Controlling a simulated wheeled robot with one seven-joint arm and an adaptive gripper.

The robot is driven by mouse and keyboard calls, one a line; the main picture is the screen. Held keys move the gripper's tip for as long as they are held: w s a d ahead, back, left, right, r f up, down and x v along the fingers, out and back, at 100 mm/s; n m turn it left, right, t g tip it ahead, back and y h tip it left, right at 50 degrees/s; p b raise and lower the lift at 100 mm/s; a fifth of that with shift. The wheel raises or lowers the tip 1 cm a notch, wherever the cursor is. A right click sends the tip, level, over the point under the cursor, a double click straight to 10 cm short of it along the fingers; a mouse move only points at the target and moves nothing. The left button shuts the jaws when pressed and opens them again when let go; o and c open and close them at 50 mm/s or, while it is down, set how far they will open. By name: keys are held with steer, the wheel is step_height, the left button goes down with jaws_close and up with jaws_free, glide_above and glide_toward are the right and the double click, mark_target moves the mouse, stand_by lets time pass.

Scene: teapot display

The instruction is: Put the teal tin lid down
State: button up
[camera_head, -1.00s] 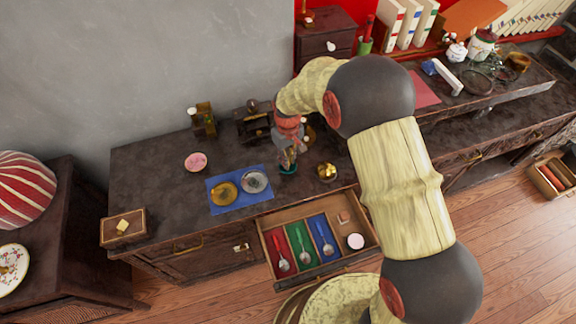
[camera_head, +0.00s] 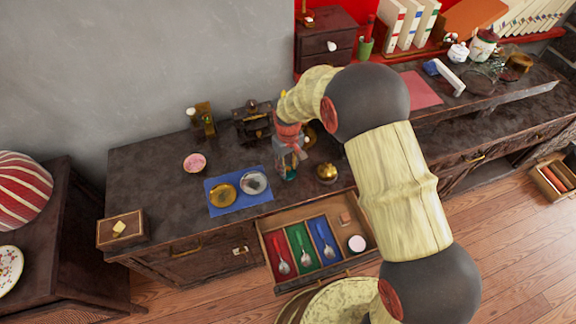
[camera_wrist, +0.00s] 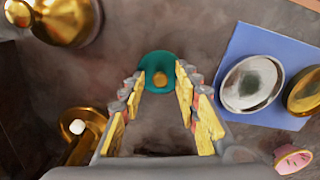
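The teal tin lid (camera_wrist: 160,66) is a round disc with a gold knob (camera_wrist: 160,78), seen from above in the wrist view. It appears to lie on the dark counter (camera_wrist: 230,150). My gripper (camera_wrist: 160,80) has its fingers spread, with clear space between them and the knob. In the head view, my gripper (camera_head: 290,164) is low over the counter, and the lid (camera_head: 289,175) shows only partly beneath it.
A blue mat (camera_head: 238,207) with gold (camera_head: 222,195) and silver (camera_head: 253,183) discs lies left of the lid. An open drawer (camera_head: 290,216) with spoons is in front. A pink dish (camera_head: 194,163) sits at left.

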step_height(320, 180, up, 12)
steer(key=p, duration=0.4)
steer(key=shift+r, duration=0.25)
step_height(320, 180, up, 9)
steer(key=m+t, duration=0.1)
glide_above(288, 168)
steer(key=s+d, duration=0.2)
steer(key=d, duration=0.2)
steer(key=s+d+r+m+t, duration=0.2)
steer(key=s+d+r, duration=0.4)
steer(key=r, duration=0.4)
steer(key=s+d+r+m+t, duration=0.1)
steer(key=s+d+r, duration=0.2)
steer(key=s, duration=0.7)
steer(key=s+d+r+m+t, duration=0.1)
steer(key=s+d+r+m, duration=0.1)
steer(key=s, duration=0.7)
step_height(288, 168, up, 2)
steer(key=shift+s+d+t, duration=0.3)
steer(key=shift+s+d, duration=0.1)
steer(key=shift+d, duration=0.35)
